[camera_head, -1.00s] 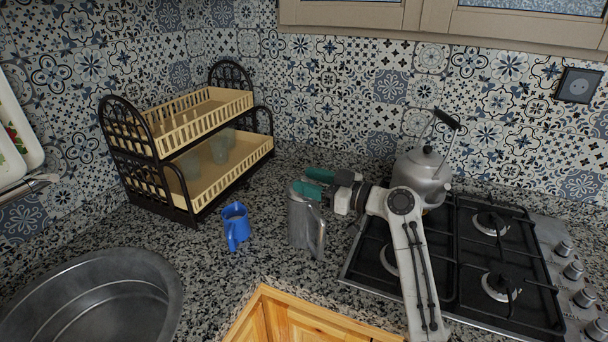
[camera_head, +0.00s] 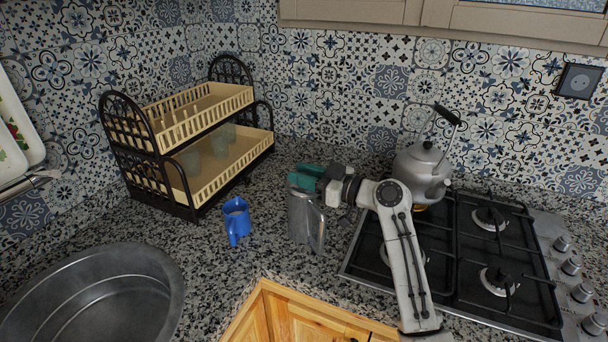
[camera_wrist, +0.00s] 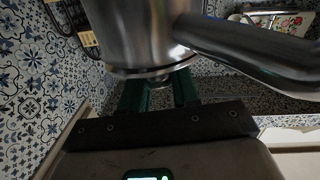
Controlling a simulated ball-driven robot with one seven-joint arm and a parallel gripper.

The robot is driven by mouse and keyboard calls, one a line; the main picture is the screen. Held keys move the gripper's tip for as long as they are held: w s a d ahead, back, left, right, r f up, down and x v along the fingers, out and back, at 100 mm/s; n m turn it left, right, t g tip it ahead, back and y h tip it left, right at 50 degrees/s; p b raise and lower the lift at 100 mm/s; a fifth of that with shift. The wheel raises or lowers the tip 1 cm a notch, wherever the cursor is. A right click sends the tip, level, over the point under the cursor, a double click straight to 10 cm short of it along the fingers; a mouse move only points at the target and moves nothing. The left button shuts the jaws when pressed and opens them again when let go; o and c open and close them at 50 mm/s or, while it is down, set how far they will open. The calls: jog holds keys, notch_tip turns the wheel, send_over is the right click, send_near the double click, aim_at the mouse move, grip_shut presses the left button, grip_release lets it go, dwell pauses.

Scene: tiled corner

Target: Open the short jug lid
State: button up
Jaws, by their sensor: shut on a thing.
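The short metal jug (camera_head: 303,220) stands upright on the granite counter, left of the stove, with its handle toward the lower right. My gripper (camera_head: 304,178), with green fingers, is at the top of the jug and hides most of its lid in the head view. In the wrist view, the jug's body (camera_wrist: 130,25) and thick handle (camera_wrist: 250,50) fill the upper part. The lid (camera_wrist: 150,70) shows as a rim with a small knob, and my gripper (camera_wrist: 160,86) is shut on the knob. Whether the lid is lifted is unclear.
A blue mug (camera_head: 236,222) stands just left of the jug. A two-tier dish rack (camera_head: 190,205) is behind it and a metal sink (camera_head: 150,262) is at lower left. The stove (camera_head: 470,265) with a kettle (camera_head: 422,172) is on the right.

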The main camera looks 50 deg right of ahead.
jog(key=shift+f+b, duration=0.2)
jog(key=shift+b, duration=0.4)
grip_shut()
jog(key=shift+s+t+b, duration=0.1)
jog(key=shift+t+b, duration=0.2)
jog(key=shift+b, duration=0.85)
jog(key=b, duration=0.3)
jog(key=n+t+y+b, duration=0.1)
jog(key=b, duration=0.2)
jog(key=shift+s+a+r+n+b, duration=0.15)
jog(key=shift+s+r+n+b, duration=0.15)
jog(key=shift+b, duration=0.05)
jog(key=shift+s+r+t+b, duration=0.15)
jog(key=shift+r+t+b, duration=0.2)
jog(key=shift+b, duration=0.35)
jog(key=o, duration=0.9)
grip_release()
jog(key=shift+s, duration=0.1)
